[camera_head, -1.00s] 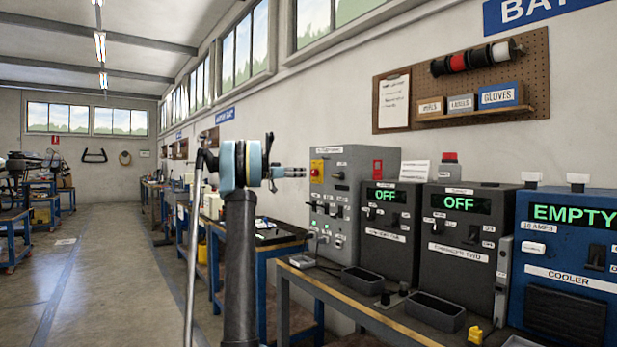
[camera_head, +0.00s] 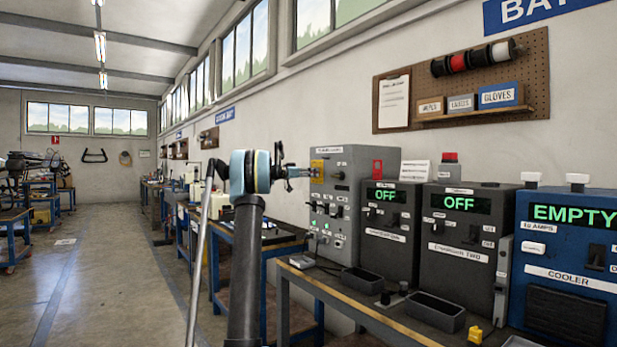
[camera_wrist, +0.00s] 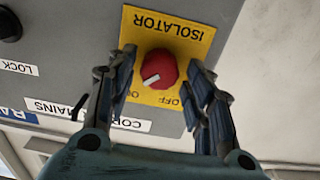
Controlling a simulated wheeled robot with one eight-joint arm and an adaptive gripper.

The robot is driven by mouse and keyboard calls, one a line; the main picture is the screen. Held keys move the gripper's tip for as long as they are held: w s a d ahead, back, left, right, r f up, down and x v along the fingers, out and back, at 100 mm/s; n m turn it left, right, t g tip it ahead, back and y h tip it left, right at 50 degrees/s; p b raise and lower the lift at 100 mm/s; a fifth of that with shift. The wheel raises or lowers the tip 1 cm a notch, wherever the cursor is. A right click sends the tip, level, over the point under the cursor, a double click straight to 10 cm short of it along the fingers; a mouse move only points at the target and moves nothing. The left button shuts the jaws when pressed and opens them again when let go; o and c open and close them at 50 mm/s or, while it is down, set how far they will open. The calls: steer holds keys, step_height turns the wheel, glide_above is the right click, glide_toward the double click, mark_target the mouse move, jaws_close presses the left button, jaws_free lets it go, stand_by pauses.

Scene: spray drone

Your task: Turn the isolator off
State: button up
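The isolator is a red round knob (camera_wrist: 158,69) with a white pointer mark, on a yellow plate (camera_wrist: 139,22) lettered ISOLATOR, upside down in the wrist view. The word OFF shows at the plate's lower right; another marking near the lower left is partly hidden by a finger. The white mark points to the lower left. The plate sits on a grey panel box (camera_head: 355,160) in the head view. My gripper (camera_wrist: 163,75) is open, with one finger on each side of the knob and gaps visible between. In the head view its fingertips (camera_head: 312,172) are at the yellow plate.
Two dark units reading OFF (camera_head: 459,205) and a blue cooler unit reading EMPTY (camera_head: 568,214) stand right of the panel. Bench trays (camera_head: 437,311) lie in front. A pegboard (camera_head: 461,80) hangs above.

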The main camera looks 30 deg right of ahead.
steer(key=c, duration=0.6)
steer(key=shift+n, duration=0.5)
steer(key=n, duration=1.6)
steer(key=shift+w+a+f+n, duration=0.15)
steer(key=shift+w+f+n, duration=0.05)
steer(key=shift+w+n, duration=0.2)
steer(key=shift+n, duration=0.3)
steer(key=shift+s, duration=0.1)
